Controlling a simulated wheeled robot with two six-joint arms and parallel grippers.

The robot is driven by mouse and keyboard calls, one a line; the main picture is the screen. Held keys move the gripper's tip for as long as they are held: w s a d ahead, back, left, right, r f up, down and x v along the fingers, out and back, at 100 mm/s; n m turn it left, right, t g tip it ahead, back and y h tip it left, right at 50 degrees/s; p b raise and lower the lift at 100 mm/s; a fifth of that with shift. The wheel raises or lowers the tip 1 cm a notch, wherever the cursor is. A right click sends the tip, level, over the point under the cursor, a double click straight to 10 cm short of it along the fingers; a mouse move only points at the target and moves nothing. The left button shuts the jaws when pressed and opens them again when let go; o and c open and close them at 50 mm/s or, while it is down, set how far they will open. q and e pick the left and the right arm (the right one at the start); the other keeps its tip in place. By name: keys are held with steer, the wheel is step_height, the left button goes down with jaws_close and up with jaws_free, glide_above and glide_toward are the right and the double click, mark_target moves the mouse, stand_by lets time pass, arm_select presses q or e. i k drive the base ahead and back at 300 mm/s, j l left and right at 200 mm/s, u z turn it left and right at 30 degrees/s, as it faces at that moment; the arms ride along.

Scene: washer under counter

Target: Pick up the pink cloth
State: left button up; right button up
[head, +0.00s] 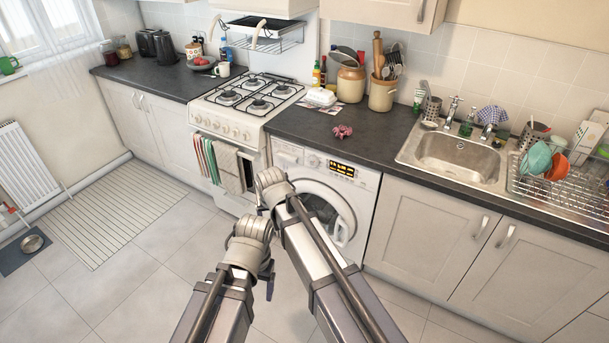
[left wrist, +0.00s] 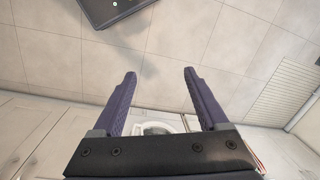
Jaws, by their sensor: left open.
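The pink cloth (head: 342,131) is a small crumpled bundle on the dark worktop (head: 372,134), above the washing machine's right side. It is not seen in the left wrist view. My left gripper (head: 269,284) is low in front of the washing machine (head: 345,180), below worktop height and well apart from the cloth. In the left wrist view my left gripper (left wrist: 159,73) shows two dark purple fingers spread wide with nothing between them but floor further off. My right arm reaches in beside it, but its gripper fingers do not show.
A gas cooker (head: 247,105) stands left of the washing machine. A butter dish (head: 321,97), a jar (head: 351,83) and a utensil pot (head: 382,94) stand behind the cloth. A sink (head: 457,157) is to its right. The worktop around the cloth is mostly clear.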

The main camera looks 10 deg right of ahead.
mark_target(341, 131)
steer(key=i+z, duration=0.1)
steer(key=z, duration=0.4)
steer(key=i+j+z, duration=0.1)
steer(key=z, duration=0.35)
steer(key=i+j+z, duration=0.35)
steer(key=j, duration=0.3)
steer(key=i+j+z, duration=0.15)
steer(key=j, duration=0.2)
steer(key=i+j+z, duration=0.2)
steer(key=j, duration=0.15)
steer(key=j+z, duration=0.15)
steer(key=j, duration=0.2)
steer(key=i+j, duration=0.1)
steer(key=j, duration=0.35)
steer(key=i+j, duration=0.1)
steer(key=j, duration=0.4)
steer(key=i+j, duration=0.15)
steer(key=j, duration=0.3)
steer(key=i+j+z, duration=0.1)
steer(key=j, duration=0.35)
